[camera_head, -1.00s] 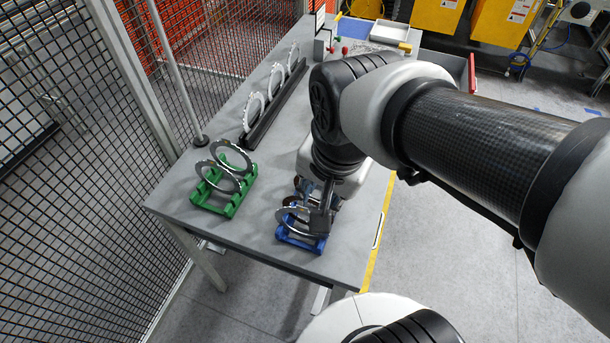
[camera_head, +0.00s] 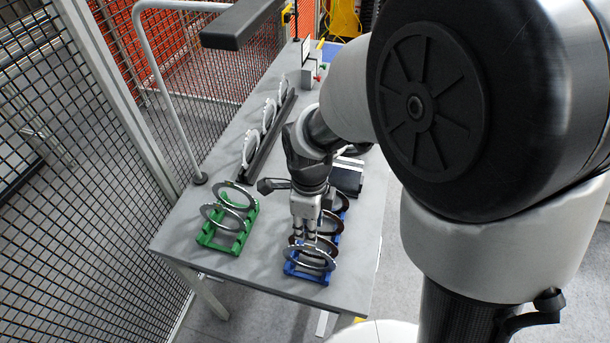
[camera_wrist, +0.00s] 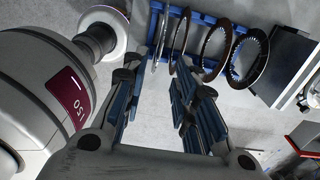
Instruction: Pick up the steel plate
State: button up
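A blue pallet (camera_head: 291,270) stands near the front of the grey table and holds several ring plates on edge. The front ring, a bare grey steel plate (camera_head: 311,259), leans in it; behind it are darker rings (camera_head: 332,224). My gripper (camera_head: 304,238) is pointing down over the pallet's front part, close to the steel plate. In the wrist view my gripper's two fingers (camera_wrist: 155,85) are apart, with bare table showing between them. The blue pallet (camera_wrist: 204,18) lies beyond them with a thin grey plate (camera_wrist: 161,42) and brown-edged rings (camera_wrist: 214,48). Contact cannot be told.
A green pallet (camera_head: 208,240) with steel rings stands left of the blue one. A black rail (camera_head: 266,137) with upright toothed rings is farther back. A dark box (camera_head: 347,177) stands behind the blue pallet. Mesh fencing (camera_head: 75,110) borders the left. Table between the pallets is clear.

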aim_at(310, 247)
jog(key=f+b, duration=0.1)
jog(key=f, duration=1)
jog(key=shift+d+f+b, duration=0.15)
jog(key=shift+d+b, duration=0.05)
jog(key=shift+b, duration=0.15)
jog(key=shift+c, duration=0.4)
grip_shut()
